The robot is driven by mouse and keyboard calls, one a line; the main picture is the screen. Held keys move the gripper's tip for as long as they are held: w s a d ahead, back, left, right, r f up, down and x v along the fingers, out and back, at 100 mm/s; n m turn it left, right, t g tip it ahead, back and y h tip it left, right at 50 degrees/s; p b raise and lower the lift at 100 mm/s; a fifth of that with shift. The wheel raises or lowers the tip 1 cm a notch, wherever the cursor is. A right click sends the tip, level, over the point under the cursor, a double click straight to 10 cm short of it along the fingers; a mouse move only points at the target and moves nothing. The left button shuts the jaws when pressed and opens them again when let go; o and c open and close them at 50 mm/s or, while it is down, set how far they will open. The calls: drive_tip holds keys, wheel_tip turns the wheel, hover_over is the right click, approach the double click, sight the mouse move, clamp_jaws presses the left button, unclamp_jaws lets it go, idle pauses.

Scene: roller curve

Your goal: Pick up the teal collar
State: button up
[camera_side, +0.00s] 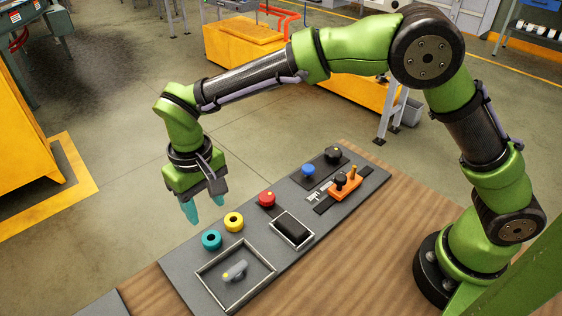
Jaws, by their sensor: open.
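The teal collar (211,240) is a short ring with a dark hole. It lies on the grey board at its left edge, beside a yellow collar (234,222). My gripper (204,213) has teal fingertips that point down. It is above and a little left of the two collars, apart from both. Its fingers are spread and nothing shows between them.
The grey board (172,272) lies on a wooden table (340,235). It carries a framed tray (238,300) with a grey part, a small tray with a black block (292,229), a red knob (267,199), a blue knob (308,170), a black knob (333,154) and an orange fixture (346,185).

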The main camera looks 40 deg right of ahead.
sight(210, 233)
drive_tip(key=f, duration=0.9)
drive_tip(key=shift+w+a+f, duration=0.15)
drive_tip(key=shift+a+f, duration=0.05)
drive_tip(key=shift+f, duration=0.2)
drive_tip(key=c, duration=0.8)
drive_tip(key=shift+r, duration=0.1)
